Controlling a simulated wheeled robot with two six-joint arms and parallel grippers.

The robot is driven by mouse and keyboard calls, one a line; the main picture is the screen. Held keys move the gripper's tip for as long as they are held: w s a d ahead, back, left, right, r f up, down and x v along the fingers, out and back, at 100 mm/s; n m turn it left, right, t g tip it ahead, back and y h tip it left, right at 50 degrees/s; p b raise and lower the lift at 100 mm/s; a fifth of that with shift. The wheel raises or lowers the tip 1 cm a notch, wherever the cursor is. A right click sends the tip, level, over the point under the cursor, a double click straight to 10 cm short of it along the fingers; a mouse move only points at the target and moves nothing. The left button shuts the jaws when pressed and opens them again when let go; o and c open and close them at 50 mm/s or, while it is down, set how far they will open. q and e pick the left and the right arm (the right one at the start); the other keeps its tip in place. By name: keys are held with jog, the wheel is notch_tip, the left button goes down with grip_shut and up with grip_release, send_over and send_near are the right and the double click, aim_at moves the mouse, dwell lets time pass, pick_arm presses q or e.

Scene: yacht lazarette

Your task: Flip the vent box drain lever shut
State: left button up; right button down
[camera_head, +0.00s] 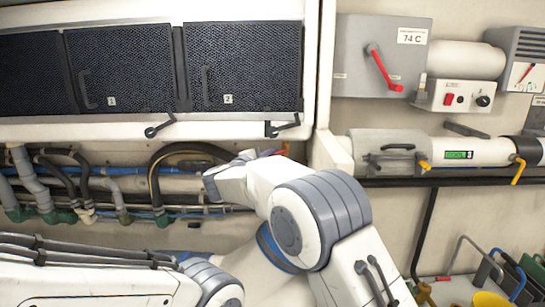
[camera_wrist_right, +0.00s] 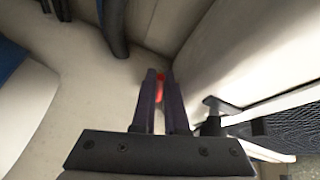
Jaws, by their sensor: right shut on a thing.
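A small red piece (camera_wrist_right: 160,90), which looks like the drain lever's handle, shows between the dark fingers of my right gripper (camera_wrist_right: 160,76) in the right wrist view. The fingers are shut on it. In the head view a bit of red (camera_head: 282,151) shows below the right end of the vent box (camera_head: 220,130), just beyond my right wrist. My wrist and forearm hide the fingers and most of the lever there, so its angle cannot be told. My left gripper is not in view; only part of my left arm shows at lower left.
Two dark latch handles (camera_head: 160,128) (camera_head: 283,126) hang from the vent box's lower edge, close above my right wrist. Hoses and pipes (camera_head: 120,180) run below. A grey box (camera_head: 375,45) with a red lever (camera_head: 383,70) is at upper right, above a white cylinder (camera_head: 450,152).

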jog(key=shift+r+m+g+y+p, duration=0.35)
jog(key=shift+r+m+g, duration=0.2)
jog(key=shift+m, duration=0.45)
jog(key=shift+a+m, duration=0.1)
jog(key=shift+m, duration=0.3)
jog(key=c, duration=0.9)
grip_release()
jog(key=shift+c, duration=0.2)
jog(key=shift+r, duration=0.15)
jog(key=shift+r, duration=0.15)
